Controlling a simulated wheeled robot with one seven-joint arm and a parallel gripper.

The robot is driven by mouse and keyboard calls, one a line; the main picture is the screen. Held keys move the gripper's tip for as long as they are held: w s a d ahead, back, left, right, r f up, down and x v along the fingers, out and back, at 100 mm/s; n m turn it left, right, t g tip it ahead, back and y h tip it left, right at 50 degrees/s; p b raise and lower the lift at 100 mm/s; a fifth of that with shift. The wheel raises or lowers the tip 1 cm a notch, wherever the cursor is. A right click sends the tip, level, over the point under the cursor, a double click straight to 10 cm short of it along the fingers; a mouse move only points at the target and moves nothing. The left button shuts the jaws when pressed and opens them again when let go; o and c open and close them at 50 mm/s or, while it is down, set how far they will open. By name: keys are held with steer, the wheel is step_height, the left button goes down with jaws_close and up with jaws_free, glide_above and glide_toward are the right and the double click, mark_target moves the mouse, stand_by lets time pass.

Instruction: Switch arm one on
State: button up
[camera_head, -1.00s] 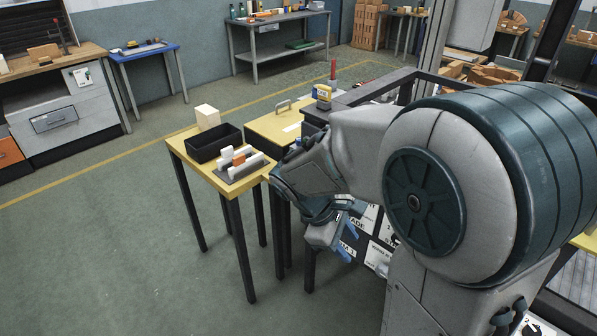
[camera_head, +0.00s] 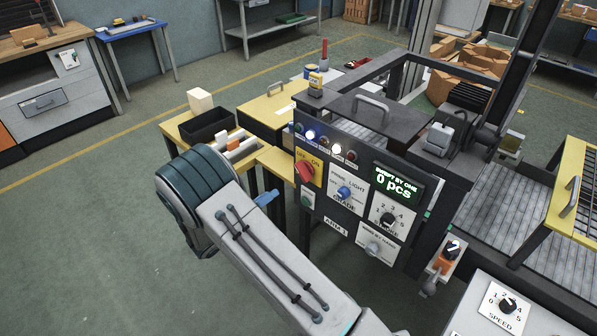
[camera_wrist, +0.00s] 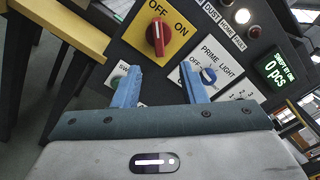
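The control panel marked ARM 1 (camera_head: 336,225) faces me at the centre of the head view. Its red rotary switch (camera_head: 304,171) sits on a yellow plate with OFF and ON. In the wrist view the red knob (camera_wrist: 157,36) stands with its handle towards the word OFF. My gripper (camera_wrist: 160,86) is open and empty, its two blue fingers apart, below the yellow plate in that picture. In the head view only one blue fingertip shows, left of the panel; my arm hides the rest.
The panel also carries a blue PRIME LIGHT knob (camera_head: 344,192), a numbered GRADE dial (camera_head: 387,218), a display (camera_head: 394,184) reading 0 pcs and a row of lamps, some lit. A yellow table (camera_head: 180,127) with a black bin (camera_head: 207,126) stands left. A SPEED dial (camera_head: 507,305) is lower right.

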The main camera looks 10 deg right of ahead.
mark_target(299, 173)
steer(key=p+x, duration=0.3)
steer(key=x, duration=1)
steer(key=shift+w+d+f+p, duration=0.2)
steer(key=shift+w+p, duration=0.1)
steer(key=shift+w, duration=0.1)
jaws_close()
steer(key=shift+d, duration=0.1)
